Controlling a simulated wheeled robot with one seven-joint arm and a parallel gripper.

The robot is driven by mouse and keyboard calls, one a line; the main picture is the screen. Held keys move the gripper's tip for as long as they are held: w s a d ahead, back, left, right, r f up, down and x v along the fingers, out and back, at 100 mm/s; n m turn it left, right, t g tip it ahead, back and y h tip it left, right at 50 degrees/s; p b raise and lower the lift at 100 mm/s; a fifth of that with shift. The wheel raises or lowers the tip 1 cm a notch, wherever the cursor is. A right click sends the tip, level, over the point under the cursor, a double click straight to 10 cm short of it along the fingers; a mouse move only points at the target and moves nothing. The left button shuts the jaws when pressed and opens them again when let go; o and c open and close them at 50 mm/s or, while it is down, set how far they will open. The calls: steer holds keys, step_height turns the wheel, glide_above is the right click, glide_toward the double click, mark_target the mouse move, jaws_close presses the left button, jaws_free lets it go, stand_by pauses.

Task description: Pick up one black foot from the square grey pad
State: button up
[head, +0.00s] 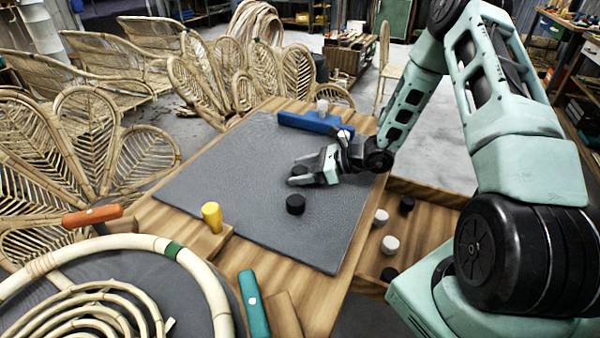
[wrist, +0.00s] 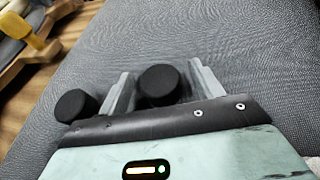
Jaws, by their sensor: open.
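The square grey pad (head: 240,165) lies on the wooden table. One black foot (head: 295,204) stands on the pad in front of my gripper, and in the wrist view it is left of the fingers (wrist: 75,105). A second black foot (head: 298,170) is partly hidden by my gripper (head: 305,168) in the head view. In the wrist view this second foot (wrist: 160,86) sits between the two fingers of my gripper (wrist: 161,72), with visible space at the sides. The gripper is open and low over the pad.
A blue block (head: 308,122) with a pale peg lies at the pad's far edge. A yellow peg (head: 212,217) stands on wood at the near left. A wooden tray (head: 425,225) on the right holds black and white feet.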

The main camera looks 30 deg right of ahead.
steer(key=c, duration=1)
steer(key=shift+c, duration=0.3)
